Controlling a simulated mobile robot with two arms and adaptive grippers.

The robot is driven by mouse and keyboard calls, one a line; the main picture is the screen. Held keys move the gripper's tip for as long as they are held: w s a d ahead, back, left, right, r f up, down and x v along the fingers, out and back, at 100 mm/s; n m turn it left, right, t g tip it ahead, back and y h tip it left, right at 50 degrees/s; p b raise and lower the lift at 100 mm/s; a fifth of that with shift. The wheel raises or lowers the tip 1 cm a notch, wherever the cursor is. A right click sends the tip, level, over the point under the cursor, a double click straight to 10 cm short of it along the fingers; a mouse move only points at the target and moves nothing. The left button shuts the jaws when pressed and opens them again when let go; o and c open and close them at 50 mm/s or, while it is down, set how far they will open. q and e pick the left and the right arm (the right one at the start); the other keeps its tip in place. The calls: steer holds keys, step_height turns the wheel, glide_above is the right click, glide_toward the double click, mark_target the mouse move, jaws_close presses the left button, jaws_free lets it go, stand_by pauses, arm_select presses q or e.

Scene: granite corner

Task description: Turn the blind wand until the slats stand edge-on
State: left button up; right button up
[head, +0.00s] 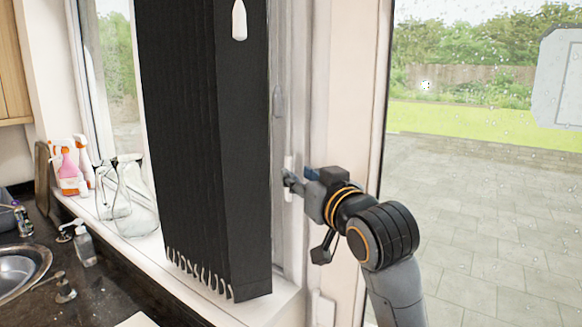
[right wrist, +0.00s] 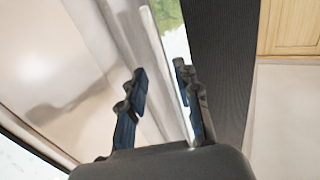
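The blind (head: 205,140) hangs in the head view as dark, near-black vertical slats, bunched close together in front of the window. The wand (head: 288,163) is a thin white rod to the right of the blind. In the right wrist view the wand (right wrist: 168,75) runs at a slant between the two fingers, nearer the right-hand one. My right gripper (head: 289,181) is at the wand's height, beside the blind's right edge. In the right wrist view the gripper (right wrist: 158,80) is open, its dark blue-padded fingers apart on either side of the wand. My left gripper is out of view.
A white tassel-like piece (head: 239,20) hangs before the blind's upper part. Clear bottles (head: 136,200) and orange-white spray bottles (head: 68,168) stand on the sill to the left. A sink (head: 18,272) and soap dispenser (head: 84,246) are at lower left. Glass lies to the right.

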mark_target(291, 169)
steer(key=shift+p+x, duration=0.5)
steer(key=shift+x, duration=1.7)
